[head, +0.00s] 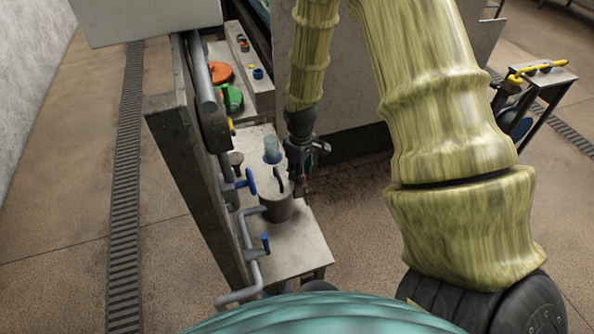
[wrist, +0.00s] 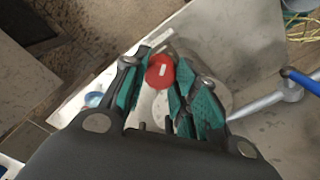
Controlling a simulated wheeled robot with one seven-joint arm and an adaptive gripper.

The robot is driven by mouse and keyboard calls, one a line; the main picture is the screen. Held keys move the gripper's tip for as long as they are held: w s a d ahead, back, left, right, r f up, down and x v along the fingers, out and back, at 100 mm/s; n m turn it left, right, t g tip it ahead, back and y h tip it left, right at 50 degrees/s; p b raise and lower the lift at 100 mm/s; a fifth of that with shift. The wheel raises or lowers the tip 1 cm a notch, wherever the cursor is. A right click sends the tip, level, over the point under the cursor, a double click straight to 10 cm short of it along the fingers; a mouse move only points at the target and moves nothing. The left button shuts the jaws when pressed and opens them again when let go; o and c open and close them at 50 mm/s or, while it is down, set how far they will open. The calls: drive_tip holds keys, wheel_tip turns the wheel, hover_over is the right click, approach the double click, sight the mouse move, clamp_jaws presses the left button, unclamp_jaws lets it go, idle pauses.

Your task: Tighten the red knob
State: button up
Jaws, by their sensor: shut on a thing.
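The red knob (wrist: 160,71) shows in the wrist view, round with a pale mark on its top. My gripper (wrist: 164,66) has its teal-padded fingers on either side of the knob and is shut on it. The knob sits over a round grey body that the fingers partly cover. In the head view my gripper (head: 301,178) points down beside a grey bucket-like vessel (head: 277,207) on a light table. I cannot make out the knob clearly there.
The light table (head: 300,245) also bears a translucent blue cup (head: 272,150). Pipes with a blue wheel handle (head: 251,181) and a blue lever (head: 265,241) run along its left. An orange disc (head: 220,72) and a green part (head: 231,97) lie farther back.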

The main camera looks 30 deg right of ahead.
drive_tip(key=shift+w+d+r+n+p, duration=0.1)
drive_tip(key=shift+n+p, duration=0.05)
drive_tip(key=shift+n, duration=0.7)
drive_tip(key=shift+d+n+p, duration=0.1)
drive_tip(key=shift+n+p, duration=0.05)
drive_tip(key=shift+n, duration=0.7)
drive_tip(key=shift+n, duration=0.3)
drive_tip(key=o, duration=1)
drive_tip(key=shift+a, duration=0.1)
drive_tip(key=shift+r, duration=0.1)
wheel_tip(320, 180, up, 12)
drive_tip(key=shift+f, duration=0.25)
